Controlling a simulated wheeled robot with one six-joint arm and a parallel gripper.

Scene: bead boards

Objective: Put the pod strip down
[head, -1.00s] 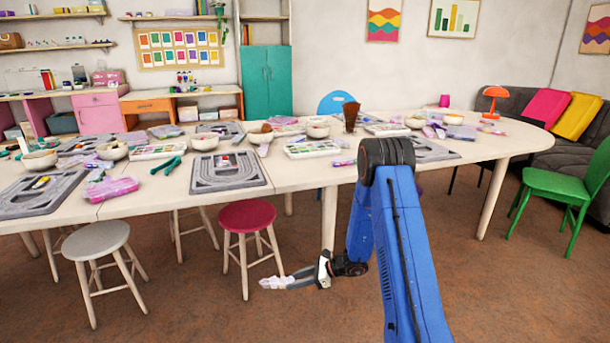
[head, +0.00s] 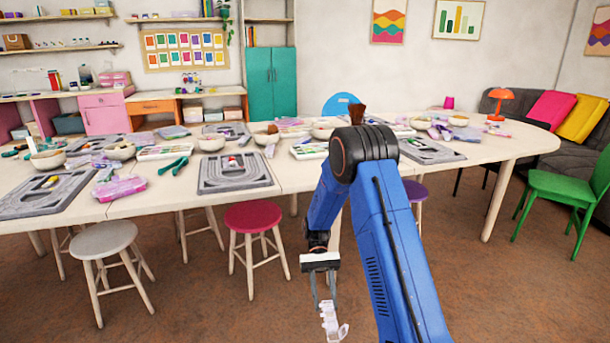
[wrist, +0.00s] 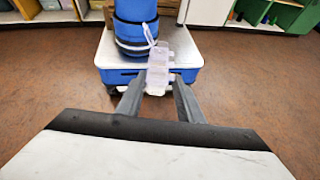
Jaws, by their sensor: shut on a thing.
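The pod strip (head: 331,322) is a pale, see-through strip of small compartments with a lid flap standing open. It hangs below my gripper (head: 324,302) in the head view, over the brown floor in front of the table. In the wrist view the pod strip (wrist: 157,68) is between the fingertips of my gripper (wrist: 158,88) and points away from it. My gripper is shut on the strip's near end. The strip touches nothing else that I can see.
The long pale table (head: 300,178) holds grey bead boards (head: 236,176), bowls and a pink-lilac box (head: 119,188). A red stool (head: 253,217) and a grey stool (head: 104,238) stand before it. My blue-and-white base shows behind the strip in the wrist view.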

